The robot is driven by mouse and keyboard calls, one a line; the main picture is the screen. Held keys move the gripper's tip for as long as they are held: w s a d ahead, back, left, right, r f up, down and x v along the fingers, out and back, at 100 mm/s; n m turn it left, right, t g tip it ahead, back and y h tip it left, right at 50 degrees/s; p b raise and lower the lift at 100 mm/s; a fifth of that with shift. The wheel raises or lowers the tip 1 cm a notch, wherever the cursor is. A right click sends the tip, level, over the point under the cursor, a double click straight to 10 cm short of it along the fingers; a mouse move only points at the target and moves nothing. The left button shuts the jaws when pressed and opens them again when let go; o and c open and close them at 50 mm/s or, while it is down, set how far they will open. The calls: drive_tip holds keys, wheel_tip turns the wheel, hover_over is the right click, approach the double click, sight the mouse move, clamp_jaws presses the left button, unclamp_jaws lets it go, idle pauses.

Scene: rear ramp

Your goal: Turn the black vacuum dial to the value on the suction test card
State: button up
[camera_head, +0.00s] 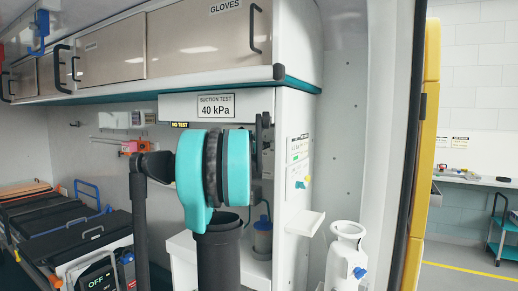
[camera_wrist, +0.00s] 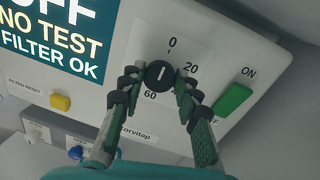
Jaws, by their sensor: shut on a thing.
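The black vacuum dial (camera_wrist: 159,74) is in the middle of the wrist view, on a white panel with a printed scale. I read 0, 20 and 60 around it; the spot between 20 and 60 is covered by a finger. The dial's white line is near upright, roughly towards 0. My gripper (camera_wrist: 158,85) is shut on the dial, one finger on each side. The suction test card (camera_head: 216,105) in the head view reads 40 kPa. In the head view my arm hides the dial and gripper.
A green ON/OFF switch (camera_wrist: 234,101) is close right of the gripper. A yellow filter reset button (camera_wrist: 61,103) is at left. The screen (camera_wrist: 65,35) reads OFF, NO TEST, FILTER OK. Cabinets (camera_head: 200,40) hang above; a white shelf (camera_head: 305,222) juts out right of my arm.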

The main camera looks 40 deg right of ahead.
drive_tip(key=shift+w+m, duration=0.1)
drive_tip(key=shift+m, duration=0.2)
drive_tip(key=m, duration=0.8)
drive_tip(key=m+g+h, duration=0.1)
drive_tip(key=m, duration=0.7)
drive_tip(key=m+h, duration=0.1)
drive_tip(key=m, duration=0.7)
drive_tip(key=shift+w+a+f+g, duration=0.15)
drive_tip(key=shift+w+f+g, duration=0.05)
drive_tip(key=shift+g, duration=0.1)
drive_tip(key=shift+m, duration=0.5)
drive_tip(key=o, duration=1.1)
drive_tip(key=shift+o, duration=0.2)
drive_tip(key=shift+s, duration=0.1)
